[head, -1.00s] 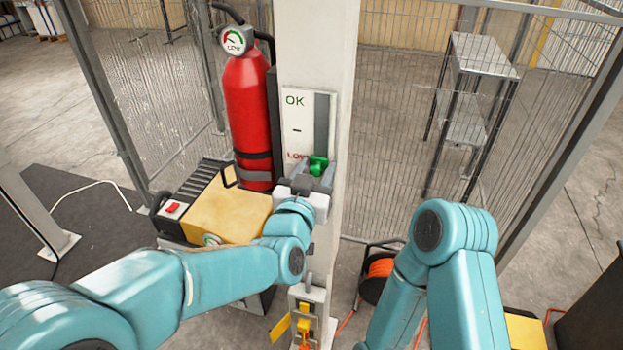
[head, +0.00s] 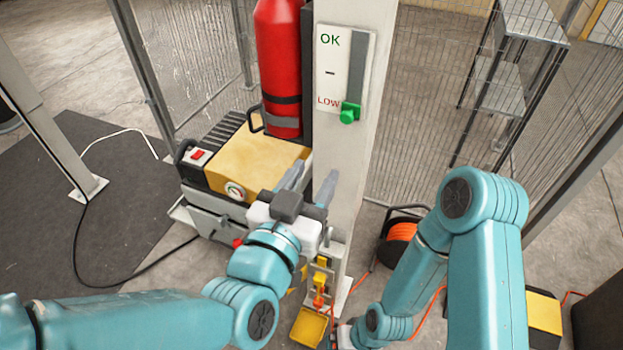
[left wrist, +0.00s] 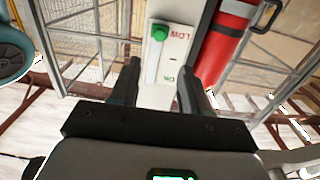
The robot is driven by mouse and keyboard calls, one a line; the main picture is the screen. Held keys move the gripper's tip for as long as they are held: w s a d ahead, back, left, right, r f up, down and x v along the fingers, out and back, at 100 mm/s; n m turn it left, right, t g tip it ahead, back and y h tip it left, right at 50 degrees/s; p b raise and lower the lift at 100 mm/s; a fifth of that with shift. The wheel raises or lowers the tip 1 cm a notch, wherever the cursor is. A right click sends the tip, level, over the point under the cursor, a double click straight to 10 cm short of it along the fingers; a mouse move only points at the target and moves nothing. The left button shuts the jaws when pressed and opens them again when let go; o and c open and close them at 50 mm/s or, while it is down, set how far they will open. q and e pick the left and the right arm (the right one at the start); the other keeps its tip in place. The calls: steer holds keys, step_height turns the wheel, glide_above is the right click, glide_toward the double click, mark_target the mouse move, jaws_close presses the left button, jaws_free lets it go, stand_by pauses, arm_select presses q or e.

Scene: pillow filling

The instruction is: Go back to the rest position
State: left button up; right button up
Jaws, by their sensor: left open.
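My left gripper (head: 308,187) is open and empty in front of the white post, below the OK/LOW panel (head: 334,65). Its two fingers (left wrist: 160,85) stand apart in the left wrist view with the panel beyond them. The green slider knob (head: 348,114) sits at the LOW end of its slot, clear of the gripper; it also shows in the left wrist view (left wrist: 160,33). My right arm comes down at the right of the head view. Its gripper (head: 342,337) is only partly visible at the bottom edge, and its jaws cannot be made out.
A red fire extinguisher (head: 280,60) hangs left of the post. A yellow-topped machine (head: 245,160) stands beside it at the left. An orange cable reel (head: 402,232) is on the floor at right. Wire mesh fencing (head: 425,90) and a metal shelf (head: 500,80) stand behind.

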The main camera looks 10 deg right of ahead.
arm_select(q)
steer(key=shift+w+a, duration=0.1)
stand_by(0.3)
steer(key=w+a+f+n+g+y+p, duration=0.2)
steer(key=w+a+f+y, duration=0.1)
steer(key=a+f, duration=0.6)
steer(key=w+a+f+n+g+y+p, duration=0.2)
steer(key=w+a+f+y, duration=0.3)
steer(key=f, duration=0.6)
steer(key=s+a+f+n+g+p, duration=0.1)
steer(key=s+a+f+g, duration=0.1)
steer(key=s+a+f, duration=0.3)
steer(key=s+a+f+n+g, duration=0.1)
steer(key=s+a+f+g, duration=0.15)
steer(key=f, duration=0.35)
steer(key=s+d+f+n+g+h, duration=0.1)
steer(key=s+f+g, duration=0.2)
steer(key=s, duration=0.4)
steer(key=s+d+f+n+g+h, duration=0.1)
steer(key=s+f+g, duration=0.2)
steer(key=s, duration=0.5)
steer(key=shift+f+n+p, duration=0.4)
steer(key=shift+f+p, duration=0.05)
steer(key=shift+f, duration=0.25)
steer(key=shift+d, duration=0.1)
